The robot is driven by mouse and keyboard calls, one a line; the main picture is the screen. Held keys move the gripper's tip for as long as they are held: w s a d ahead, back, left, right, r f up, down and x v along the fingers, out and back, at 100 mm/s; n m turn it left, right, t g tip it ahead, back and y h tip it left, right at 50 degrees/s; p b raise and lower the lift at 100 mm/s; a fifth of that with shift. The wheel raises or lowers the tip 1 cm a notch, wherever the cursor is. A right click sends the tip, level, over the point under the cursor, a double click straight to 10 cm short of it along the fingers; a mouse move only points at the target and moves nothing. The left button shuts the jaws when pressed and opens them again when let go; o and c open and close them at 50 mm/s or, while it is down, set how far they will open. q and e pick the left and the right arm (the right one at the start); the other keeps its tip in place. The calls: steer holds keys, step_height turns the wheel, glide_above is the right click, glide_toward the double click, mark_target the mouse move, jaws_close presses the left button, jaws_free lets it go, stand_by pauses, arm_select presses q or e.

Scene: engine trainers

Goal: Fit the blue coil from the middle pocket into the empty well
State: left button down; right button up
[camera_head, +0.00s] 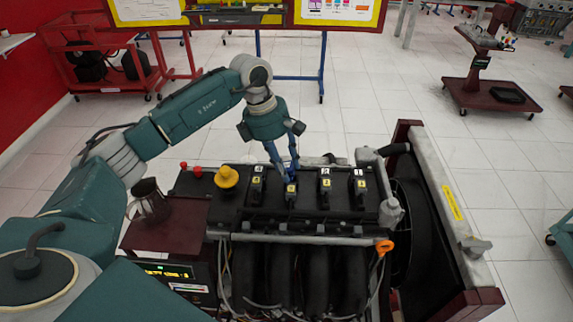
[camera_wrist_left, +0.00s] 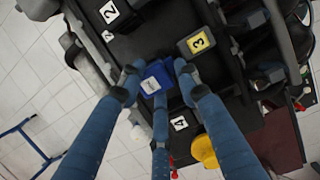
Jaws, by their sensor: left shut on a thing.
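My left gripper (camera_head: 290,172) reaches down onto the black engine cover (camera_head: 300,218). My right gripper is out of view.
A yellow cap (camera_head: 227,177) stands at the cover's left end. A dark metal jug (camera_head: 151,202) stands on a maroon surface (camera_head: 168,236) left of the engine. An orange ring handle (camera_head: 384,247) is at front right. The radiator frame (camera_head: 450,205) rises at right.

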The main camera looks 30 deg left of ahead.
arm_select(q)
steer(key=shift+f, duration=0.3)
steer(key=shift+f+b, duration=0.6)
steer(key=shift+b, duration=0.1)
steer(key=shift+a, duration=0.1)
steer(key=c, duration=1.2)
jaws_free()
steer(key=shift+o, duration=0.2)
steer(key=shift+a, duration=0.15)
steer(key=o, duration=0.4)
steer(key=shift+c, duration=0.2)
steer(key=shift+d+r, duration=0.2)
steer(key=shift+r, duration=0.1)
